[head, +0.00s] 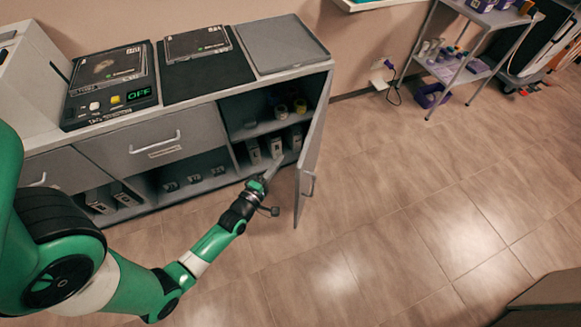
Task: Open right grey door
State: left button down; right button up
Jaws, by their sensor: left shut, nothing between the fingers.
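The right grey door (312,150) of the low cabinet stands swung outward at its right end, with a metal handle (309,184) on its outer face. The compartment behind it shows shelves with small jars and grey boxes. My green left arm reaches in from the left. Its gripper (272,168) is shut and empty, in front of the open compartment, just left of the door's inner face. I cannot tell whether its tip touches the door. My right gripper is not in view.
The grey cabinet (190,118) carries a device with an OFF display (112,88), a dark box (197,43) and a grey panel (281,43) on top. A metal shelf rack (470,60) stands at the upper right. The tiled floor right of the door is clear.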

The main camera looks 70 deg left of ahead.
pick_arm(q)
jog(key=w+d+p, duration=0.1)
jog(key=w, duration=0.1)
jog(key=w+d+p, duration=0.1)
jog(key=p, duration=0.1)
jog(key=shift+w, duration=0.35)
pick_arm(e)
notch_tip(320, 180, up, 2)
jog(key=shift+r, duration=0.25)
pick_arm(q)
jog(key=shift+d, duration=0.1)
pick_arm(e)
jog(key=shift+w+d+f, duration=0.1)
